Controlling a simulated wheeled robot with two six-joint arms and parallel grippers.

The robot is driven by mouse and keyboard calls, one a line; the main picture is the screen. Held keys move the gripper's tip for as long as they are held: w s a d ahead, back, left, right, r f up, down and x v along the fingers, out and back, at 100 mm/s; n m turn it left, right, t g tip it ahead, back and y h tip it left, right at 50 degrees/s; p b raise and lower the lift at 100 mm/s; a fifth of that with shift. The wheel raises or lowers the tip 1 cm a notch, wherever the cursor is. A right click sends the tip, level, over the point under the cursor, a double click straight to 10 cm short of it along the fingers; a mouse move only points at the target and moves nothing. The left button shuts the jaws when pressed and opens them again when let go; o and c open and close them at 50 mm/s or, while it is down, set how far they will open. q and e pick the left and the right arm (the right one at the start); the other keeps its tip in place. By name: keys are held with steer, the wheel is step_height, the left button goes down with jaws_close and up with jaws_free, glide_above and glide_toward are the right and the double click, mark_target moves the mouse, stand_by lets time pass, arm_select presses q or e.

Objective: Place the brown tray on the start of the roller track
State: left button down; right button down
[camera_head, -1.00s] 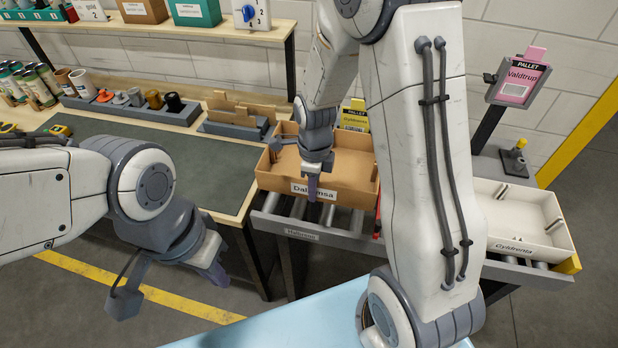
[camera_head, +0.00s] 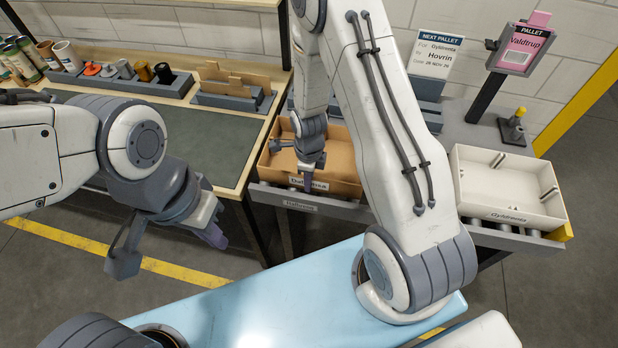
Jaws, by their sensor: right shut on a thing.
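The brown tray (camera_head: 340,168) is an open box with a white name label on its front wall. It sits at the left part of the grey roller track (camera_head: 345,208), behind the track's front rail. My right gripper (camera_head: 308,180) points down at the tray's front wall and is shut on it, just above the label. The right arm hides the tray's right side. My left gripper (camera_head: 213,237) hangs empty over the floor, left of the track. Its purple fingers overlap in this view, so their gap cannot be judged.
A white tray (camera_head: 520,218) sits on rollers at the right. A workbench (camera_head: 215,150) with cups, colour pots and a cardboard holder (camera_head: 232,85) stands at the left. A pink pallet card (camera_head: 523,50) stands on a post behind. My light blue base is in front.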

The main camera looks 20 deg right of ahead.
steer(key=shift+f, duration=0.1)
steer(key=c, duration=1.1)
jaws_free()
